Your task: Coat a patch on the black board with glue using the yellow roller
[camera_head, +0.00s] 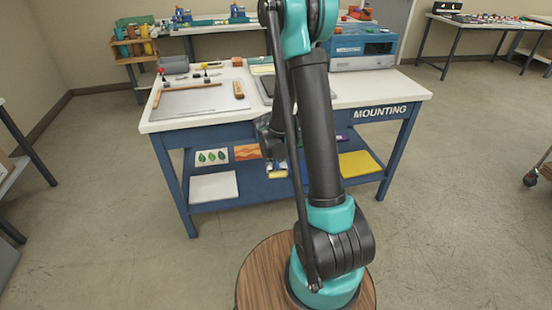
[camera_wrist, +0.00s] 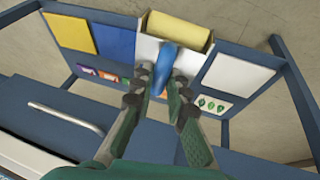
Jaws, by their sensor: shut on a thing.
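My gripper (camera_wrist: 168,80) is shut on the blue handle (camera_wrist: 164,62) of the yellow roller (camera_wrist: 180,30) in the wrist view. The roller's yellow cylinder points away from my fingers. In the head view my gripper (camera_head: 273,158) hangs in front of the MOUNTING table, below its top, and the roller (camera_head: 276,173) shows small under it. It appears clear of the shelf, though its exact distance is unclear. A dark-surfaced panel (camera_head: 266,88) on the tabletop is partly hidden by my arm; I cannot tell whether it is the black board. No glue is discernible.
The MOUNTING table (camera_head: 418,94) carries a grey sheet (camera_head: 185,103), small tools and a blue machine (camera_head: 362,48). Its lower shelf (camera_head: 258,190) holds a white sheet (camera_head: 213,187), picture cards and a yellow sheet (camera_head: 358,164). The floor in front and right is open.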

